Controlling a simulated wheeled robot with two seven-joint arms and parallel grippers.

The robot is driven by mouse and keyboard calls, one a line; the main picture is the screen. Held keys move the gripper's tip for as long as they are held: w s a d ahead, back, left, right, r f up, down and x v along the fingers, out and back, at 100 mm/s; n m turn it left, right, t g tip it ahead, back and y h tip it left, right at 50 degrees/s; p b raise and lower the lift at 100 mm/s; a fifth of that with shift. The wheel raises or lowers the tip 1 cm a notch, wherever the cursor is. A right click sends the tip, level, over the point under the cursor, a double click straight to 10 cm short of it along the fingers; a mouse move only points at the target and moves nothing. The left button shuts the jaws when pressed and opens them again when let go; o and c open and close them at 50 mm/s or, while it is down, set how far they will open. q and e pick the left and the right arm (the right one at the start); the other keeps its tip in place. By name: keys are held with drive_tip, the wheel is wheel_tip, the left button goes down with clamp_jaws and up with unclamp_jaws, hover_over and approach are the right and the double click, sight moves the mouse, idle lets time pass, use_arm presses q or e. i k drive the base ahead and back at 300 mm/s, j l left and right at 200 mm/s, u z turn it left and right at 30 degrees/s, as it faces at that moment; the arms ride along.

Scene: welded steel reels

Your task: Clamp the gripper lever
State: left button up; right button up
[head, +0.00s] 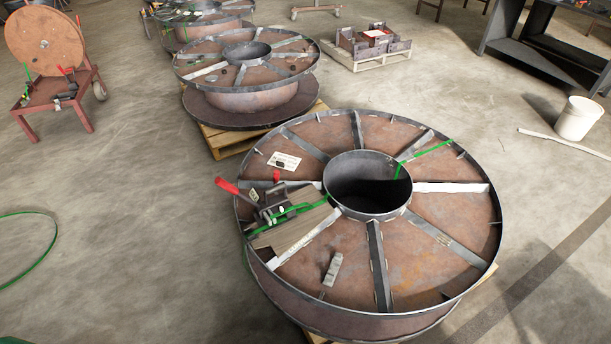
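A dark metal strapping tool (271,207) sits on the left side of the nearest steel reel (447,222). Its long lever with a red grip (228,187) sticks out up and to the left, past the reel's rim. A smaller red part (277,176) shows at the back of the tool. A green strap (304,207) passes at the tool over a wooden board (297,226). I cannot tell whether the lever is clamped. Neither of my grippers is in view.
The reel has raised radial ribs and an open hub (368,184). More reels (247,62) stand on pallets behind. A red cart (58,85) stands at the back left, a white bucket (578,118) at the right. The floor left of the reel is mostly clear.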

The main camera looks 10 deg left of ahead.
sight(276, 174)
drive_tip(key=l+u, duration=0.35)
drive_tip(key=i+l+u, duration=0.1)
drive_tip(key=l+u, duration=0.25)
drive_tip(key=k, duration=0.45)
drive_tip(key=k+z, duration=0.2)
drive_tip(key=z, duration=0.95)
drive_tip(key=i+j+z, duration=0.1)
drive_tip(key=j, duration=0.6)
drive_tip(key=i+j+z, duration=0.1)
drive_tip(key=j, duration=0.6)
drive_tip(key=i+j+z, duration=0.1)
drive_tip(key=j, duration=0.6)
